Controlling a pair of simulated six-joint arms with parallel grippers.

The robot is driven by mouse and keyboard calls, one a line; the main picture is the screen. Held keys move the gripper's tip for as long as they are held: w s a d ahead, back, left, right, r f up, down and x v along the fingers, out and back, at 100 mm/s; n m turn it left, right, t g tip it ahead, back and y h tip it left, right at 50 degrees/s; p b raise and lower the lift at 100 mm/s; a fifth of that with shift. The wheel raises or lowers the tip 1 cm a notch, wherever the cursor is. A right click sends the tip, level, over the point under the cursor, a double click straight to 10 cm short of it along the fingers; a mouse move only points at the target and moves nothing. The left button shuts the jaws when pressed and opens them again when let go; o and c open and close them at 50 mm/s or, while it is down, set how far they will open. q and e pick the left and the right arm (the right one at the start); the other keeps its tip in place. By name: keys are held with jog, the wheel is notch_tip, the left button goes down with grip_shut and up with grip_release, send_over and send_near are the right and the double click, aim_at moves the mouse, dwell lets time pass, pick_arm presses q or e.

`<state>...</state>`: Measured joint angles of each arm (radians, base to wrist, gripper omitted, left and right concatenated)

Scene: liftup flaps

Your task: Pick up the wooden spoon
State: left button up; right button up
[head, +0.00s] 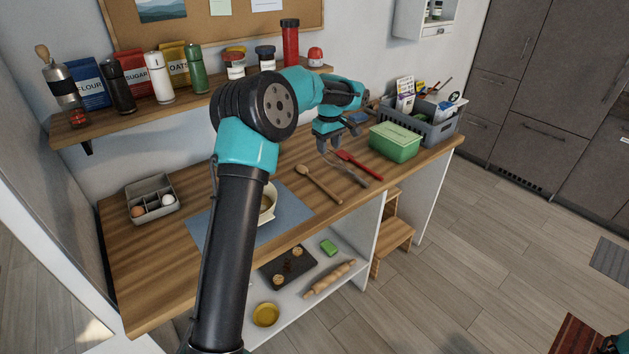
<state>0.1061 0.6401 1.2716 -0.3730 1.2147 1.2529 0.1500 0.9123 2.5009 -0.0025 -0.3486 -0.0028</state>
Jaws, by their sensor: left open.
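The wooden spoon (320,185) lies on the wooden counter (150,270), right of the blue mat. Its round end is at the upper left and its handle points to the lower right. My left gripper (338,140) is open and empty above the counter, beyond the spoon and a little to its right in the picture. A grey utensil (350,173) and a red utensil (360,166) lie to the right of the spoon, close to the gripper. My right gripper is not in view.
A green-lidded box (395,142) and a filled grey crate (440,128) stand to the right on the counter. A bowl (266,204), partly hidden by my left arm, sits on the blue mat (292,212). An egg tray (150,188) stands at left. A shelf (140,117) with jars hangs behind.

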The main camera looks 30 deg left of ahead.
pick_arm(q)
send_over(326, 188)
notch_tip(326, 188, down, 12)
jog(key=shift+w+d+r, duration=0.1)
jog(key=shift+w+d, duration=0.05)
dwell(0.3)
jog(key=shift+f, duration=2.7)
grip_shut()
